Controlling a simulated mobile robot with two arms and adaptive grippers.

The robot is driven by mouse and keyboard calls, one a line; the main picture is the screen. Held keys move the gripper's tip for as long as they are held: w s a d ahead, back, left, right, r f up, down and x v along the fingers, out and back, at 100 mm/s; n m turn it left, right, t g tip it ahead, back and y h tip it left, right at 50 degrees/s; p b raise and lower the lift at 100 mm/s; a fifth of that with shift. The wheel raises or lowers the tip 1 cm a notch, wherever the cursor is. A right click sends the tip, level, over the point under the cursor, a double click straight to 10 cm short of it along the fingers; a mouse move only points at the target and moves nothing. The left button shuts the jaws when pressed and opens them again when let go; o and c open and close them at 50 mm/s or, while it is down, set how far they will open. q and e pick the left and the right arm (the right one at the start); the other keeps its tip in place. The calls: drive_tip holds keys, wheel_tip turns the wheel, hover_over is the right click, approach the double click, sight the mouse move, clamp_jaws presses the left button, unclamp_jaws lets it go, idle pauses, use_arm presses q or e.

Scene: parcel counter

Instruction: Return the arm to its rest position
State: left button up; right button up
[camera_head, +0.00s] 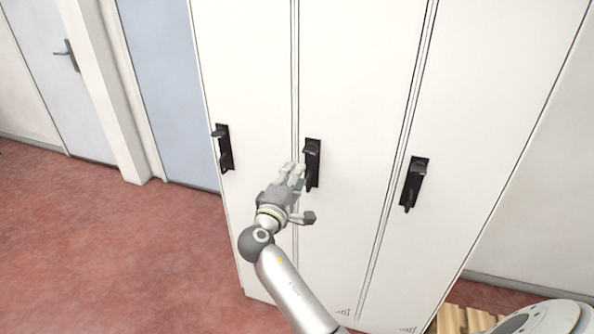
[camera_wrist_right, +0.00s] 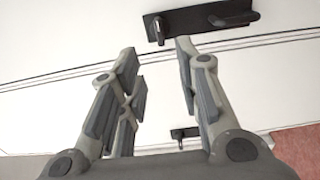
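My right gripper (camera_head: 303,194) is in front of the middle locker door, its fingers by the left edge of the middle black handle (camera_head: 312,150). The fingers are spread with nothing between them. In the right wrist view, the open gripper (camera_wrist_right: 158,65) has a black handle (camera_wrist_right: 200,18) just beyond its fingertips, and the fingers do not enclose it. Another handle (camera_wrist_right: 184,133) shows further down, between the fingers. My right arm reaches up from the bottom of the head view. My left gripper is not in view.
White lockers (camera_head: 355,60) stand close in front, doors shut. Black handles stick out at left (camera_head: 223,148) and right (camera_head: 414,184). Red floor (camera_head: 100,240) is clear at left. Wooden slats (camera_head: 452,320) lie at lower right. A grey-white door (camera_head: 40,70) is at far left.

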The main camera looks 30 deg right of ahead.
idle(0.5)
drive_tip(key=s+a+f+n+y, duration=0.1)
drive_tip(key=a+f+y, duration=0.15)
drive_tip(key=f, duration=0.75)
drive_tip(key=a+f+n+y, duration=0.1)
drive_tip(key=f+y, duration=0.2)
drive_tip(key=f, duration=0.7)
drive_tip(key=s+a+f+g+y, duration=0.2)
drive_tip(key=s+f, duration=0.4)
drive_tip(key=f, duration=0.5)
drive_tip(key=s+a+f+g+y, duration=0.25)
drive_tip(key=s+f, duration=0.45)
drive_tip(key=f, duration=0.4)
drive_tip(key=s+a+f+m+g+y, duration=0.1)
drive_tip(key=s+f+m+g, duration=0.1)
drive_tip(key=s+f, duration=0.65)
drive_tip(key=s+a+f+m+g+y, duration=0.2)
drive_tip(key=s+f, duration=0.4)
drive_tip(key=s, duration=0.6)
drive_tip(key=s+f+m+g, duration=0.1)
drive_tip(key=s+f+m, duration=0.1)
drive_tip(key=s, duration=0.7)
drive_tip(key=s+f+m+g, duration=0.1)
drive_tip(key=s+f+m, duration=0.1)
drive_tip(key=s, duration=0.8)
drive_tip(key=shift+s+d+f+y, duration=0.25)
drive_tip(key=shift+d+f+y, duration=0.15)
drive_tip(key=shift+f, duration=0.3)
